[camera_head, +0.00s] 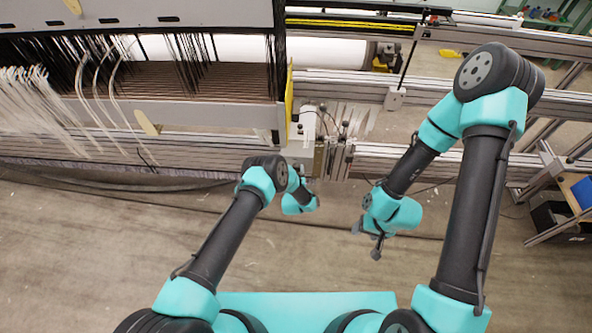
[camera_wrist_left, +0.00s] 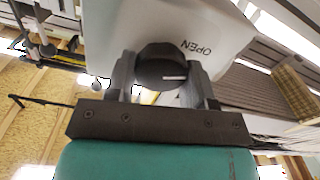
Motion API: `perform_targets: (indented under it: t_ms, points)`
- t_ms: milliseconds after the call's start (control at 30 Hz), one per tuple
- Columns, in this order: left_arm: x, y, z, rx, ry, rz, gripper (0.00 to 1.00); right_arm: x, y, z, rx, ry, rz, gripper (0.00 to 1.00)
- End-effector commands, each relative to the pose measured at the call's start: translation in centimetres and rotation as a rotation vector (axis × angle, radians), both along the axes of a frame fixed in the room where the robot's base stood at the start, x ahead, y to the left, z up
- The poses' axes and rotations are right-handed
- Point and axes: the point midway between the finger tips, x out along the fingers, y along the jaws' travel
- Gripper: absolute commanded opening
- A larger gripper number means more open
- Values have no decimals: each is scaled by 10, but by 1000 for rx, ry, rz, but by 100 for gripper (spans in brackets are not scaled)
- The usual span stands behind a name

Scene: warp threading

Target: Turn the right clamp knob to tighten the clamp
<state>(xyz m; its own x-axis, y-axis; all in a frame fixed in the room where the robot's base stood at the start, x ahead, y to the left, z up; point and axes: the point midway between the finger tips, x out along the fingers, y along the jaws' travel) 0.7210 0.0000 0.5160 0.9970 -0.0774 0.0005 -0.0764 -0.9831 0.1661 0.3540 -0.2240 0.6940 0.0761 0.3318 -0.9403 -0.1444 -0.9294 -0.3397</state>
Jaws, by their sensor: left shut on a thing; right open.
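The clamp knob (camera_wrist_left: 163,68) is black and round with a white mark line, in the left wrist view. It sits on a white clamp housing (camera_wrist_left: 215,25) with the word OPEN printed beside the knob. My left gripper (camera_wrist_left: 164,82) has one finger on each side of the knob and is shut on it. In the head view the white housing (camera_head: 307,122) stands at the right end of the loom's thread section, and my left gripper (camera_head: 308,184) reaches it from below; the knob is hidden there. My right gripper (camera_head: 367,242) is open and empty, low and right of the housing.
Metal rails (camera_head: 420,160) run across behind both grippers. White threads (camera_head: 45,115) hang at the left. Thin upright parts (camera_head: 345,122) stand just right of the housing. The concrete floor (camera_head: 90,260) in front is clear.

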Motion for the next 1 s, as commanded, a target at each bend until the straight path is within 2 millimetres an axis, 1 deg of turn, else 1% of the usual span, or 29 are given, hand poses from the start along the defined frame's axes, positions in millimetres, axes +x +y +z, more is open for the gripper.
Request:
perform_targets:
  t_ms: [267,467,667,1000]
  points:
    - [0,0,0,23,-2,0,25,0,0,0,0,0,0,60]
    - [0,-1,0,96,-7,0,25,0,0,0,0,0,0,60]
    - [0,-1,0,225,-17,0,25,0,0,0,0,0,0,60]
    - [1,-2,0,533,-41,0,25,0,0,0,0,0,0,60]
